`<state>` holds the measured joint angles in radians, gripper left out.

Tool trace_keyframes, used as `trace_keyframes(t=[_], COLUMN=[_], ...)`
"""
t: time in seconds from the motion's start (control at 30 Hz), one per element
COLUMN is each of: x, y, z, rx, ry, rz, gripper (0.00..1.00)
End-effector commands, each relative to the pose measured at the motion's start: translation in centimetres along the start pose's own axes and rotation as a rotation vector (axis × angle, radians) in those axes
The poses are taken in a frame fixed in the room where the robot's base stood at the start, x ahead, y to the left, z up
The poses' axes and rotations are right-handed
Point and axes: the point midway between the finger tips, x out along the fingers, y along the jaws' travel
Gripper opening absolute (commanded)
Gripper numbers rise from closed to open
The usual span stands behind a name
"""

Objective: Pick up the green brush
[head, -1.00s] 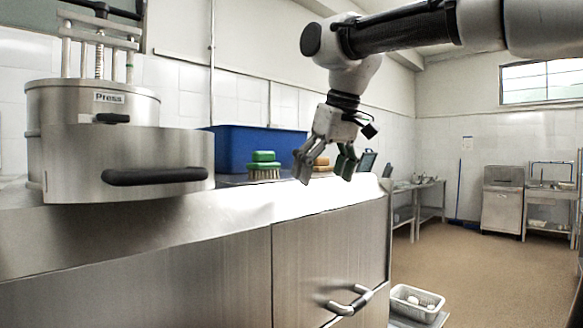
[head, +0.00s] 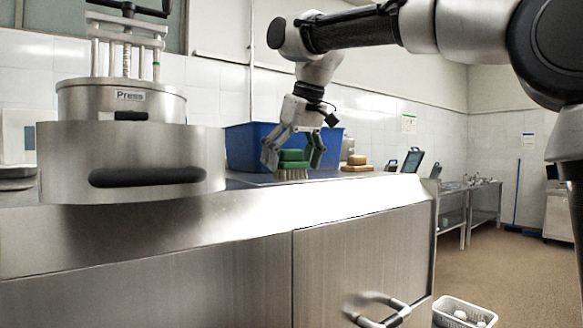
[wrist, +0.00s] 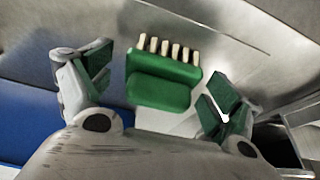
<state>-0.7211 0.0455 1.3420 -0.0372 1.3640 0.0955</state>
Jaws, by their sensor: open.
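The green brush (head: 293,160) stands bristles down on the steel counter, in front of the blue bin. My gripper (head: 292,162) is open, with one finger to the left of the brush and one to the right. In the wrist view the green brush (wrist: 162,80) shows its green body and a row of pale bristles. It lies between the two spread fingers of my gripper (wrist: 160,92), with gaps on both sides. No finger appears to touch it.
A blue bin (head: 240,148) stands right behind the brush. A wooden-coloured brush (head: 357,164) sits to the right. A large steel press (head: 120,160) stands at the left. The steel counter (head: 250,205) is clear in front.

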Motion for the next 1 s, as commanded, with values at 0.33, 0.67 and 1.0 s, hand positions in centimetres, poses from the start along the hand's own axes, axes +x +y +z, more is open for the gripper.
trace_keyframes(t=[0.33, 0.67, 1.0], x=[0.2, 0.2, -1.2], y=[0.0, 0.0, 0.0], z=[0.0, 0.0, -0.7], rx=[0.0, 0.0, 0.0], ry=[0.001, 0.001, 0.003], rz=[0.0, 0.0, 0.0], gripper=[0.73, 0.41, 0.41])
